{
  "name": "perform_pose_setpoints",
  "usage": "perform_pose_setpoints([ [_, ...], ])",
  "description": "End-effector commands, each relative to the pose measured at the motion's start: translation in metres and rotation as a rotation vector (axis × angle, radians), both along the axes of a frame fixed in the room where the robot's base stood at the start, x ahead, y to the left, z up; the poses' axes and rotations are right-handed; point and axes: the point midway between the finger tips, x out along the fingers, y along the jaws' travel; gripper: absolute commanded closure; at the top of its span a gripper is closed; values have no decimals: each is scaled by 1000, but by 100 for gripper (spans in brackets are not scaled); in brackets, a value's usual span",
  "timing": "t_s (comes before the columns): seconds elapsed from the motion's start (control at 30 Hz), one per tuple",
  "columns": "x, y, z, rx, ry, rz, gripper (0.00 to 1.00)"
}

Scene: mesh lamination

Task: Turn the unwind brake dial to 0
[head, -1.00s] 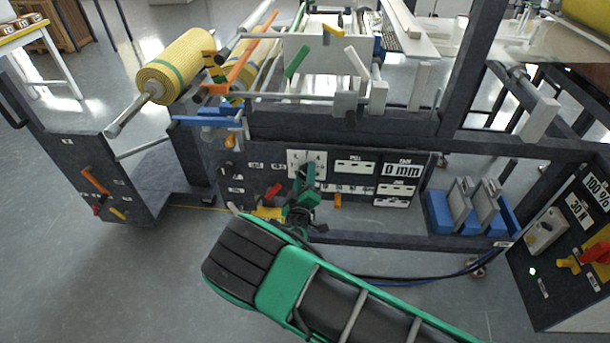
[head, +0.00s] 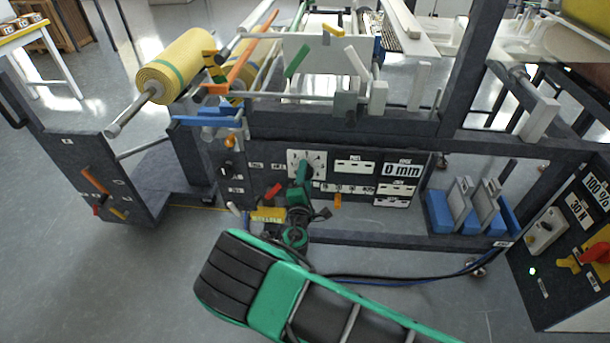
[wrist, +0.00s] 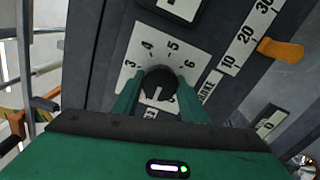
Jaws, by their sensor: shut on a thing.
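The unwind brake dial is a black round knob (wrist: 158,86) on a white square number plate (wrist: 136,72) in the wrist view. Numbers 3, 4, 5 and 6 show around its upper side; the lower ones are hidden by my gripper. A white mark on the knob points down in the wrist view, towards my gripper's body. My gripper (wrist: 160,92) has its green fingers on both sides of the knob and is shut on it. In the head view, my gripper (head: 302,174) reaches up to the dial's plate (head: 307,155) and covers the knob.
An orange lever (wrist: 281,50) stands right of the dial in the wrist view, near a scale strip. In the head view, a red lever (head: 273,191) sits left of my gripper, and a 0 mm display (head: 402,171) is to the right. A yellow roll (head: 176,66) hangs above left.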

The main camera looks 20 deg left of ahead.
Motion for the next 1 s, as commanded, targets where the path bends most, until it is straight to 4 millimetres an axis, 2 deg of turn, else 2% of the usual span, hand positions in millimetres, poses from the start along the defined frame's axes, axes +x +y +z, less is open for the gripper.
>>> perform_pose_setpoints([
  [0.6, -4, 3, -6, -534, -121, 10, 83],
  [1.0, -4, 3, -7, -720, -164, 11, 83],
])
